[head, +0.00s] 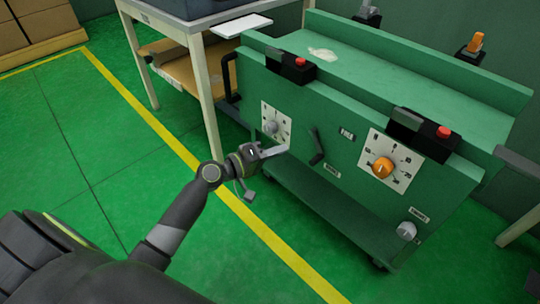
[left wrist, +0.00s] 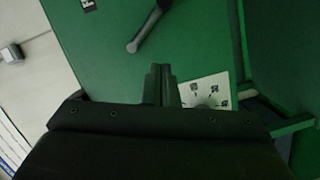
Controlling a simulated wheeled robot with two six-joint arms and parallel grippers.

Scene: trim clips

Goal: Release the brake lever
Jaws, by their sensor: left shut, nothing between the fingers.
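A black lever (head: 316,148) is on the front panel of the green cart, between two dial plates, slanting slightly from vertical. It also shows in the left wrist view (left wrist: 146,28), with a greyish rounded end, just beyond my fingertips. Small labels sit near it, too small to read. My left gripper (head: 284,150) is in front of the panel, left of the lever and below the left dial. In the left wrist view its fingers (left wrist: 161,72) are together and empty, apart from the lever. My right gripper is in neither view.
The left dial plate (head: 284,112) has a grey knob; the right plate (head: 401,149) has an orange knob. A grey knob (head: 406,231) sits low on the panel's right. Black boxes with red buttons top the panel. A table (head: 203,95) stands left; green floor is open in front.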

